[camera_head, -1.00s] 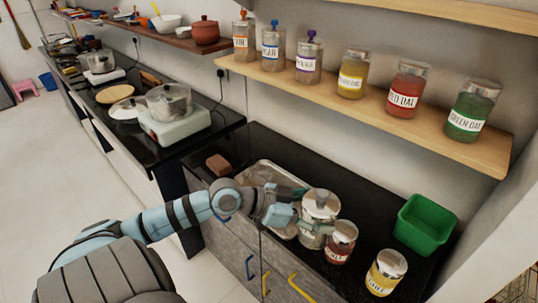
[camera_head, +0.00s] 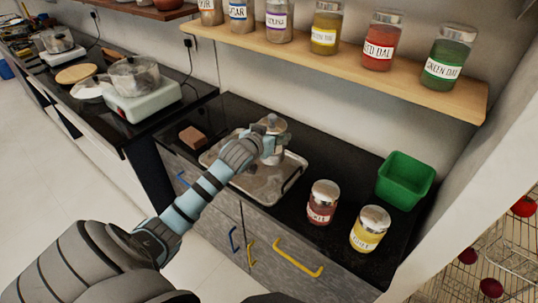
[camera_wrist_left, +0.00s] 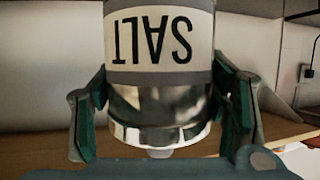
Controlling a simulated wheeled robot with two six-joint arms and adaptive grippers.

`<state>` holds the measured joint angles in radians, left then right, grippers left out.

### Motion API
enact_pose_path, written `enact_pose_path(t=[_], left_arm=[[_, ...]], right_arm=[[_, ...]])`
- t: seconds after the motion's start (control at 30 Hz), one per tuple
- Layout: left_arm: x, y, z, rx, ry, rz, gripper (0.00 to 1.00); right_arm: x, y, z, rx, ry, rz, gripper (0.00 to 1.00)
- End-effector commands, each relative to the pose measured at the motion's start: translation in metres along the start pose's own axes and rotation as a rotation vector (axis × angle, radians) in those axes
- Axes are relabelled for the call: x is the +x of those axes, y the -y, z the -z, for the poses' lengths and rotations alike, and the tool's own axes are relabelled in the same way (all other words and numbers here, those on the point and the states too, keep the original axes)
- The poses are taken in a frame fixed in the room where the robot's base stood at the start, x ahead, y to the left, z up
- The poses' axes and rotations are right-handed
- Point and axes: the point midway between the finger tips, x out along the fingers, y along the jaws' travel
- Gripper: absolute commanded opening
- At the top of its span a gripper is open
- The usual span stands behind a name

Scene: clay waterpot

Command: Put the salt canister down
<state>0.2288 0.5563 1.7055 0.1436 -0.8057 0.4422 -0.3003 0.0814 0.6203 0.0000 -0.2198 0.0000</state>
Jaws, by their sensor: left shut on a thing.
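The salt canister (camera_head: 272,123) is a clear jar with a metal lid. It shows upright at the back part of the metal tray (camera_head: 284,191); I cannot tell whether its base touches the tray. In the left wrist view the canister (camera_wrist_left: 160,45) appears upside down, with its SALT label and shiny lid filling the middle. My left gripper (camera_head: 268,147) is shut around it, with one finger on each side, also in the left wrist view (camera_wrist_left: 165,110). The gripper hides part of the jar in the head view. My right gripper is out of view.
A red-labelled jar (camera_head: 322,203) and a yellow jar (camera_head: 370,229) stand on the black counter right of the tray. A green bin (camera_head: 406,178) is behind them. A brown block (camera_head: 193,138) lies left of the tray. A shelf (camera_head: 350,67) with several jars hangs above.

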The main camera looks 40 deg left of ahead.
Motion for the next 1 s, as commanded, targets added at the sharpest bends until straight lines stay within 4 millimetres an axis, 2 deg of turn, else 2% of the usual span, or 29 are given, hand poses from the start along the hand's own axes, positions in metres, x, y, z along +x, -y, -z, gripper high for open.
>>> enact_pose_path(t=[0.03, 0.1, 0.27, 0.4, 0.5, 0.67, 0.7, 0.8, 1.0], left_arm=[[0.006, -0.001, -0.014, -0.001, -0.002, -0.001, 0.07], [0.011, -0.001, -0.027, 0.001, -0.004, -0.002, 0.07], [0.019, 0.000, -0.043, 0.001, -0.005, -0.001, 0.07], [0.029, -0.001, -0.068, 0.000, -0.004, -0.002, 0.07], [0.032, -0.001, -0.076, 0.002, -0.007, -0.002, 0.07], [0.032, -0.001, -0.075, 0.002, -0.007, -0.002, 0.07], [0.032, 0.000, -0.077, 0.001, -0.002, -0.001, 0.71], [0.032, 0.000, -0.077, 0.001, -0.002, -0.001, 0.87], [0.032, 0.000, -0.077, 0.001, -0.002, -0.002, 0.88]], right_arm=[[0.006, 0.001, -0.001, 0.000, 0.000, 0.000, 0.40], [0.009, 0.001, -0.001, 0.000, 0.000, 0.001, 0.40], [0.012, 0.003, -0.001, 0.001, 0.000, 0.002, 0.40], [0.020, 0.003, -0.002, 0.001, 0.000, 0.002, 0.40], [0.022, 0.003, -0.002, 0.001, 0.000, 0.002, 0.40], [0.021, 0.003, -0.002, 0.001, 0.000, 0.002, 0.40], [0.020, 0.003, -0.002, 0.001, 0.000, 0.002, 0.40], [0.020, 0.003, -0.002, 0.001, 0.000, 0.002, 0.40], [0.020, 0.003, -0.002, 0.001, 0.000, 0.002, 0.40]])
